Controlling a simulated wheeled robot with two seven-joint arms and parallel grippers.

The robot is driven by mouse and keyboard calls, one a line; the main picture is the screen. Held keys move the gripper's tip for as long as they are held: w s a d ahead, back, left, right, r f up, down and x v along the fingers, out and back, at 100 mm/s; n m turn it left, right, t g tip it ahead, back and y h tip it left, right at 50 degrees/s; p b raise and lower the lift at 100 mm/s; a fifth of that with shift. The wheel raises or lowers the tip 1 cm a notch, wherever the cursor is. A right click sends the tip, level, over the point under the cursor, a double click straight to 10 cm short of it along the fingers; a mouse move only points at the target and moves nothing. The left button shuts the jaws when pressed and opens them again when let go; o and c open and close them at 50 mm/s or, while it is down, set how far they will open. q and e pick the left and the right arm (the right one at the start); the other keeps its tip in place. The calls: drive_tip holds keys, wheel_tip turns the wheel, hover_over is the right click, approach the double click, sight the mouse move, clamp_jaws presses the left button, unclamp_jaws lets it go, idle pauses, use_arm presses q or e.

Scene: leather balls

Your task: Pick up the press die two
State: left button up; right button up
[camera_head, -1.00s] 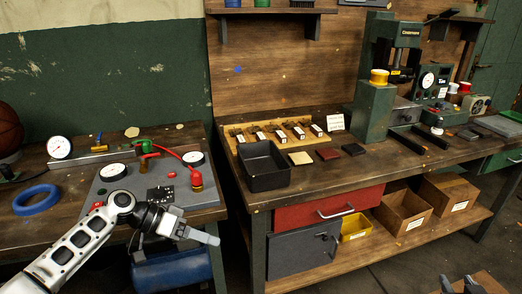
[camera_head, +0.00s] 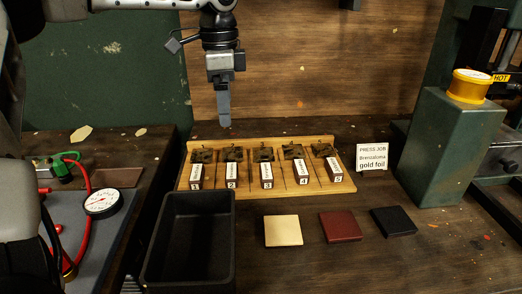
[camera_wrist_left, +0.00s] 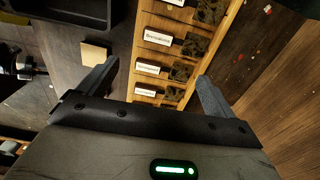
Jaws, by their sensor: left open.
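Press die two (camera_head: 231,174) is a small dark metal die with a white label marked 2. It stands in the second slot from the left of a light wooden rack (camera_head: 345,187). My left gripper (camera_head: 224,122) points down above and slightly behind die two, apart from it. In the left wrist view the left gripper's fingers (camera_wrist_left: 158,72) are spread and empty, with the rack and several labelled dies beyond them. Which die is number two cannot be told in that view. My right gripper is not in view.
Dies 1 (camera_head: 196,175) and 3 (camera_head: 266,173) stand close on either side. A black tray (camera_head: 188,287) is in front. Cream (camera_head: 283,230), red (camera_head: 341,227) and black (camera_head: 393,221) squares lie to its right. A sign (camera_head: 372,158) and a green press (camera_head: 448,150) stand at right.

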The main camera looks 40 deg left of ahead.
use_arm(q)
hover_over(232, 170)
wheel_tip(232, 170, down, 10)
drive_tip(key=shift+w+d+f+b, duration=0.15)
drive_tip(key=shift+f+b, duration=0.1)
drive_tip(key=shift+b, duration=0.2)
drive_tip(key=f, duration=0.5)
drive_tip(key=shift+s+a+f, duration=0.1)
drive_tip(key=shift+s+a, duration=0.1)
drive_tip(key=c, duration=1)
